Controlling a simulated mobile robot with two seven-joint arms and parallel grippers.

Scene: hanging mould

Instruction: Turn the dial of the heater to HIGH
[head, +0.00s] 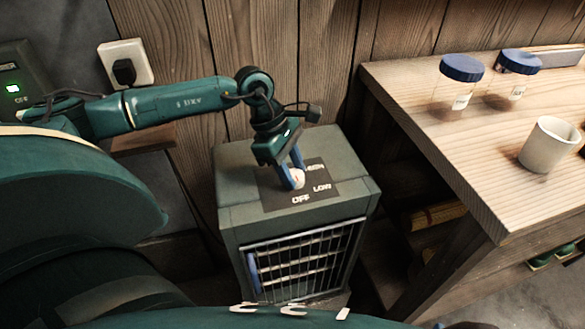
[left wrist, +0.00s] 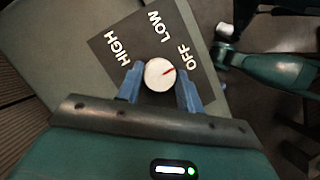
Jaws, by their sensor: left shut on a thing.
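The heater (head: 230,165) is a grey-green box with a barred front, standing by the wooden wall. On its top is a dark label plate (head: 270,193) marked OFF, LOW and HIGH. My left gripper (left wrist: 160,82) is shut on the dial, with one blue finger on each side. In the head view the left gripper (head: 293,178) reaches down onto the dial and partly hides it and the HIGH mark. My right gripper is not seen.
A wooden table (head: 420,100) stands right of the heater, bearing a white cup (head: 548,145) and two blue-lidded jars (head: 456,85) (head: 513,80). A wall socket with a black plug (head: 124,72) is at the upper left. A dark panel with a green light (head: 20,75) is beside it.

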